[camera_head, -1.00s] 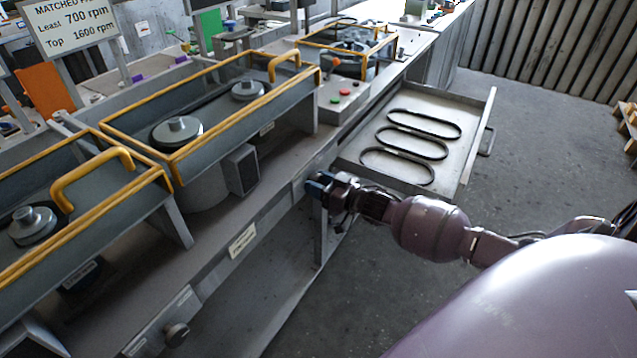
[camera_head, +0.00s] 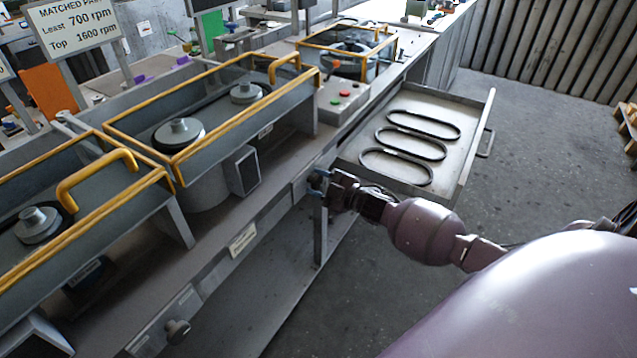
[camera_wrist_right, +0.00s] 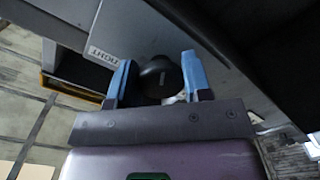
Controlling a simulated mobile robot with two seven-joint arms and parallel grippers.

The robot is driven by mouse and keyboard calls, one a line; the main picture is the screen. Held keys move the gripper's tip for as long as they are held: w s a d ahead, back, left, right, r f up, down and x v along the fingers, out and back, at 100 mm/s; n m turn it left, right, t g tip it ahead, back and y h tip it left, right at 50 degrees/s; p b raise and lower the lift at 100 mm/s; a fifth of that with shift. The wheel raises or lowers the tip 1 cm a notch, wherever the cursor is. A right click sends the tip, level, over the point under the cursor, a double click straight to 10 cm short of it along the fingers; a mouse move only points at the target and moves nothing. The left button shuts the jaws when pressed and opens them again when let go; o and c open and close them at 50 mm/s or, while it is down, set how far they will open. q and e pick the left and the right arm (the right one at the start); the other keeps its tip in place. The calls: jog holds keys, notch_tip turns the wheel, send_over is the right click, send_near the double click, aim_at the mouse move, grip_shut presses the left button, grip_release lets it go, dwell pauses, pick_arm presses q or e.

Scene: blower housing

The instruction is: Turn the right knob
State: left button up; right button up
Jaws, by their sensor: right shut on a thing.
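The right knob (camera_wrist_right: 156,76) is dark and round, on the grey bench front beside a white label (camera_wrist_right: 112,42) seen upside down in the right wrist view. My right gripper (camera_wrist_right: 160,82) has its blue fingers on either side of the knob and is shut on it. In the head view the right gripper (camera_head: 318,182) is at the bench's front rail and hides the knob. My left gripper is not in view.
Another knob (camera_head: 177,332) sits lower left on the bench front. An open drawer (camera_head: 345,158) with three black belts lies just beyond my right gripper. Yellow-edged guards (camera_head: 140,160) with pulleys stand on the bench.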

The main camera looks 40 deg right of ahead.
jog(key=n, duration=0.4)
jog(key=shift+n, duration=0.3)
jog(key=n+b, duration=0.1)
jog(key=n, duration=0.3)
jog(key=shift+r+n, duration=0.1)
jog(key=shift+n, duration=0.2)
jog(key=o, duration=0.9)
jog(key=shift+s+d, duration=0.1)
jog(key=v, duration=1)
jog(key=shift+s, duration=0.3)
